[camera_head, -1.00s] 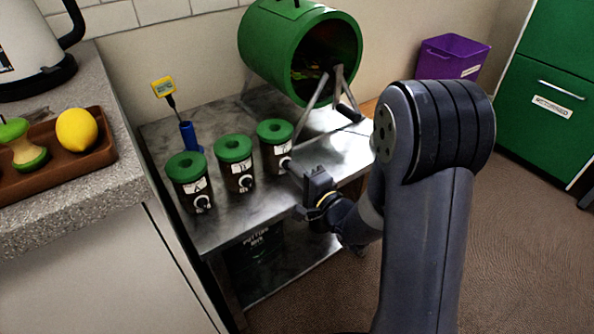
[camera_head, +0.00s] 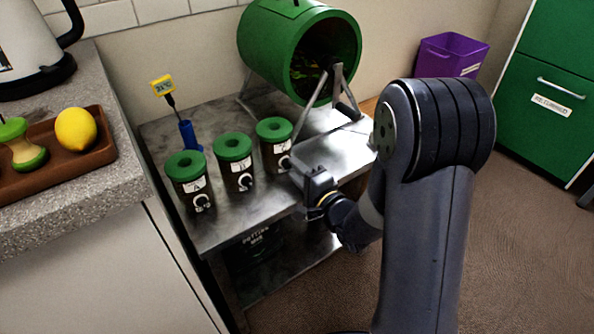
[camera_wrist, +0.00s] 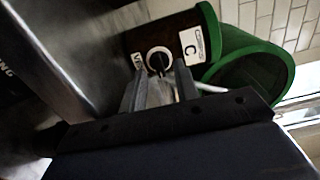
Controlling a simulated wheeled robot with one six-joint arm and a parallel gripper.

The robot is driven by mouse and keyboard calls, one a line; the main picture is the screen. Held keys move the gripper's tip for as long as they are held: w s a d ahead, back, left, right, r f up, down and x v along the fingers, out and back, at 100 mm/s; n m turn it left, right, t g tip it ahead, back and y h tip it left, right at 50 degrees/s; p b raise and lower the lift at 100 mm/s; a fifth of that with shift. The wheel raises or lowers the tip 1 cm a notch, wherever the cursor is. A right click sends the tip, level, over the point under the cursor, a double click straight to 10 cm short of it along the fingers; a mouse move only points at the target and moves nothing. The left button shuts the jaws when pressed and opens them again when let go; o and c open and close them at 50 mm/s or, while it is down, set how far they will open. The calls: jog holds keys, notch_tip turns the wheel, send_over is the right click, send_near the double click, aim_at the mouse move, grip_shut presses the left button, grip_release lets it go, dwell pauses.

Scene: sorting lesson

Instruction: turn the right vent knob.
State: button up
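The right vent knob (camera_head: 285,162) is a white dial on the front of the right dark canister (camera_head: 270,152), which has a green lid. In the wrist view the knob (camera_wrist: 159,60) shows a dark, nearly upright grip bar, below a label marked C. My gripper (camera_head: 297,173) is just in front of this canister. In the wrist view my gripper (camera_wrist: 160,74) has its two fingers apart, with the knob beyond and between their tips. The fingers appear clear of the knob, with nothing held.
Two similar canisters, the middle one (camera_head: 235,165) and the left one (camera_head: 188,182), stand on the same metal table (camera_head: 225,225). A green drum (camera_head: 275,45) stands behind. A blue holder with a yellow-topped probe (camera_head: 188,135) stands at the back left.

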jog(key=p+v, duration=0.1)
jog(key=v, duration=0.9)
jog(key=shift+s+d, duration=0.2)
jog(key=shift+s, duration=0.05)
jog(key=shift+w, duration=0.15)
jog(key=b+x, duration=0.1)
jog(key=x, duration=0.9)
jog(key=shift+w+a, duration=0.25)
jog(key=shift+a, duration=0.05)
